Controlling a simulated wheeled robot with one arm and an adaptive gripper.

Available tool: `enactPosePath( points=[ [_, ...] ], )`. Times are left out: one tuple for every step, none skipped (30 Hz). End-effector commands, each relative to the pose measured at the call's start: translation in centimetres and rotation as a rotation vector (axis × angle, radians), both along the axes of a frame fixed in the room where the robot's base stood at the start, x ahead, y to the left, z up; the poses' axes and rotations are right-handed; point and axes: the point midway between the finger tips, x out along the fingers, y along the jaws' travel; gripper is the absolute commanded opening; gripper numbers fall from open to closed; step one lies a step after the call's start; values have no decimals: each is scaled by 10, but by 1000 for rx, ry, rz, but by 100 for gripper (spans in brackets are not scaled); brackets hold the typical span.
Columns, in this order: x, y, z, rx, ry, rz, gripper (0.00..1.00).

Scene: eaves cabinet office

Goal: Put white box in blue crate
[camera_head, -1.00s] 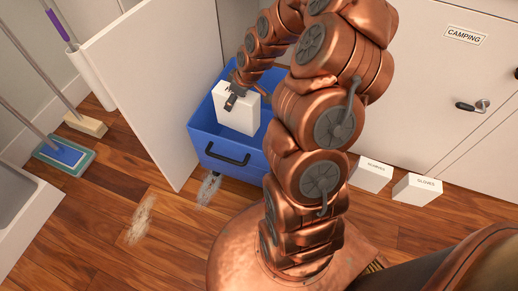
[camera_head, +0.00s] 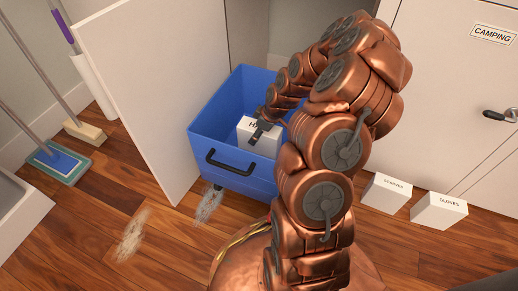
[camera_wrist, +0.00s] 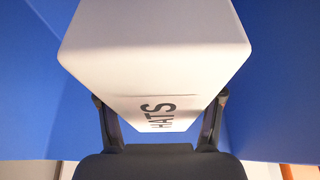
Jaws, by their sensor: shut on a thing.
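The white box (camera_head: 258,137), lettered HATS, is inside the blue crate (camera_head: 230,172), below its rim. My gripper (camera_head: 262,128) is shut on the box and reaches down into the crate from above. In the wrist view the white box (camera_wrist: 155,60) fills the middle, with a finger of my gripper (camera_wrist: 160,120) on each side of it. Blue crate walls (camera_wrist: 275,80) show on both sides. I cannot tell whether the box touches the crate floor.
White boxes marked SCARVES (camera_head: 386,192) and GLOVES (camera_head: 439,210) stand on the floor at right. An open white door (camera_head: 145,95) is left of the crate. A broom (camera_head: 85,132) and a mop (camera_head: 57,162) lean further left. Grey dust patches (camera_head: 133,235) lie on the floor.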

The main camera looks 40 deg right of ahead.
Motion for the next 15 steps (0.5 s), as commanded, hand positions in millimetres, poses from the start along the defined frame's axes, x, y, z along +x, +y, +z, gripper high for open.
enactPosePath(
  points=[
    [0, 0, -13, 0, 0, -1, 0],
    [0, 0, -17, 0, 0, -1, 0],
    [0, 0, -22, 0, 0, -1, 0],
    [0, 0, -24, 0, 0, -1, 0],
    [0, 0, -26, -1, 0, 0, 0],
    [0, 0, -29, 0, 0, -1, 0],
    [0, 0, -30, 0, 0, -1, 0],
    [0, 0, -33, 0, 0, -1, 0],
    [0, 0, -37, 1, 2, -1, 0],
    [-1, 0, -41, 1, 2, 0, 0],
    [-1, 1, -45, 1, 3, -1, 0],
    [-1, 1, -51, 2, 4, -1, 0],
    [-1, 1, -56, 2, 4, -1, 0],
    [-1, 1, -59, 2, 4, -1, 0],
    [-1, 0, -63, 2, 2, -1, 0]
  ],
)
